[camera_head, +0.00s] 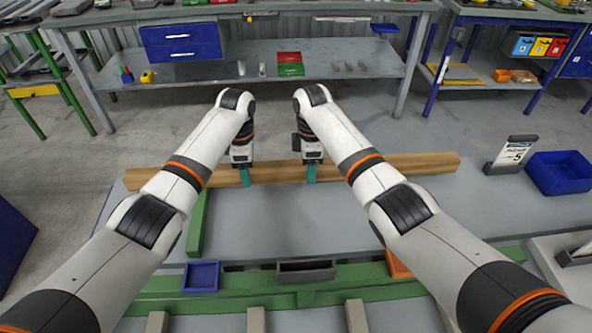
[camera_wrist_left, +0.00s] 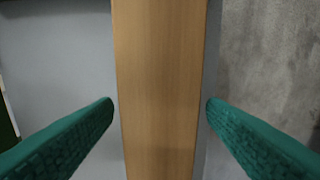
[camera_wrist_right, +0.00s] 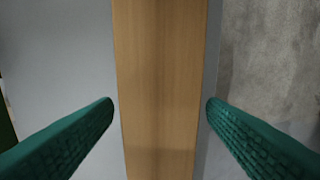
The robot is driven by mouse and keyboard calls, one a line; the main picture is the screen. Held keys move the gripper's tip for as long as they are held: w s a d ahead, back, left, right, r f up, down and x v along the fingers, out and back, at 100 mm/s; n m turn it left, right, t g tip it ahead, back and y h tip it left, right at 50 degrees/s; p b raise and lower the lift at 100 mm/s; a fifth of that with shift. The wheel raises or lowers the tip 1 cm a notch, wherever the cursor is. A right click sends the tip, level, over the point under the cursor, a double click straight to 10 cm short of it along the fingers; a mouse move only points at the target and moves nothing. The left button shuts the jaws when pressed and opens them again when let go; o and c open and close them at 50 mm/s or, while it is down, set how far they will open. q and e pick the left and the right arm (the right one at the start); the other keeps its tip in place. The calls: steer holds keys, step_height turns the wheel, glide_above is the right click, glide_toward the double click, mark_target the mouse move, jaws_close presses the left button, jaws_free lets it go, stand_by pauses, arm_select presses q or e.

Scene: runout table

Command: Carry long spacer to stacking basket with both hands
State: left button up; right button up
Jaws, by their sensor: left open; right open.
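The long spacer, a light wooden beam (camera_head: 400,166), lies across the far part of the grey table. My left gripper (camera_head: 245,177) is over it left of its middle, open. In the left wrist view the beam (camera_wrist_left: 160,90) runs between the two green fingers, with a small gap on each side. My right gripper (camera_head: 311,173) is over it a little further right, also open. The right wrist view shows the beam (camera_wrist_right: 160,90) between its fingers, apart from both. A blue open bin (camera_head: 562,180) stands at the right; I cannot tell whether it is the stacking basket.
A sign holder (camera_head: 511,155) stands left of that bin. Small blue (camera_head: 201,276), dark grey (camera_head: 306,271) and orange (camera_head: 398,265) bins sit along the green front rail (camera_head: 240,298). A workbench (camera_head: 280,68) with drawers stands behind. The table between my arms is clear.

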arm_select(q)
steer(key=shift+f, duration=0.4)
arm_select(e)
steer(key=shift+f, duration=0.4)
arm_select(q)
jaws_close()
arm_select(e)
jaws_close()
arm_select(q)
steer(key=shift+r, duration=0.1)
arm_select(e)
steer(key=shift+r, duration=0.1)
